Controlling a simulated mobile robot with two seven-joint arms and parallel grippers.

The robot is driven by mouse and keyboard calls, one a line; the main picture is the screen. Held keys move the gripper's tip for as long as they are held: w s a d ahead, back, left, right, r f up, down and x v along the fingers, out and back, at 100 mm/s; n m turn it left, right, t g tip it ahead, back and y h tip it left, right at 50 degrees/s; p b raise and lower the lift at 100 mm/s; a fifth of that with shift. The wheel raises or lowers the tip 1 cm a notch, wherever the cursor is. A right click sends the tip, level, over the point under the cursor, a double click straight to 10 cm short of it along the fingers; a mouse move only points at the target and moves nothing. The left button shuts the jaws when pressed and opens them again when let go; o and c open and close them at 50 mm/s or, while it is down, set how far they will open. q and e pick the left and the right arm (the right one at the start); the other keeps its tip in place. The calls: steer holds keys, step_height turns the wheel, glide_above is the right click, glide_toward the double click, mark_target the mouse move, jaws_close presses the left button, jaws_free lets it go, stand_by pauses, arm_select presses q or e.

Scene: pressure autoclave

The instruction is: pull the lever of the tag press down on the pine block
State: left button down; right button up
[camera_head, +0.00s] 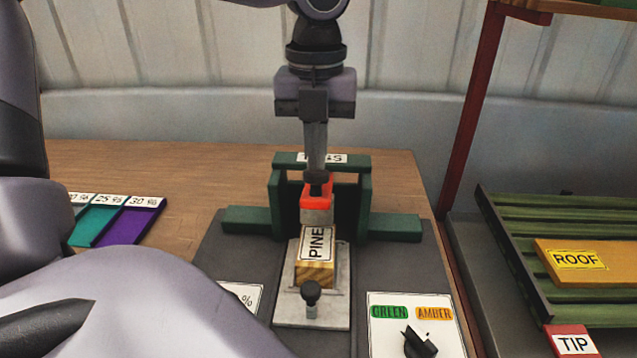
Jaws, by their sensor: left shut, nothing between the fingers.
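The tag press has a dark green frame (363,205) with a grey plate (338,310) in front. The pine block (316,274) lies on that plate, with its white PINE label facing up. A red part (305,195), probably the lever's end or the press head, sits just behind the block inside the frame. My left gripper (317,185) points straight down over the press, with its fingers shut and empty. Its tips overlap the red part in the picture; I cannot tell whether they touch. The gripper hides part of the frame's sign and the red part. My right gripper is not in view.
A black knob (311,290) stands at the plate's front. A panel (385,335) marked GREEN and AMBER has a dial (418,343). Coloured trays (128,222) lie left. A green slatted rack (500,205) holds a yellow ROOF block (600,278). My arm covers the lower left.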

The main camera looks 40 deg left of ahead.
mark_target(316, 179)
arm_select(q)
steer(key=shift+f+b, duration=1.35)
steer(key=shift+f, duration=0.3)
steer(key=shift+f+b, duration=0.8)
steer(key=shift+f, duration=0.05)
steer(key=shift+r+p, duration=0.65)
steer(key=shift+r, duration=0.2)
steer(key=shift+r+p, duration=2.45)
steer(key=shift+r, duration=1.35)
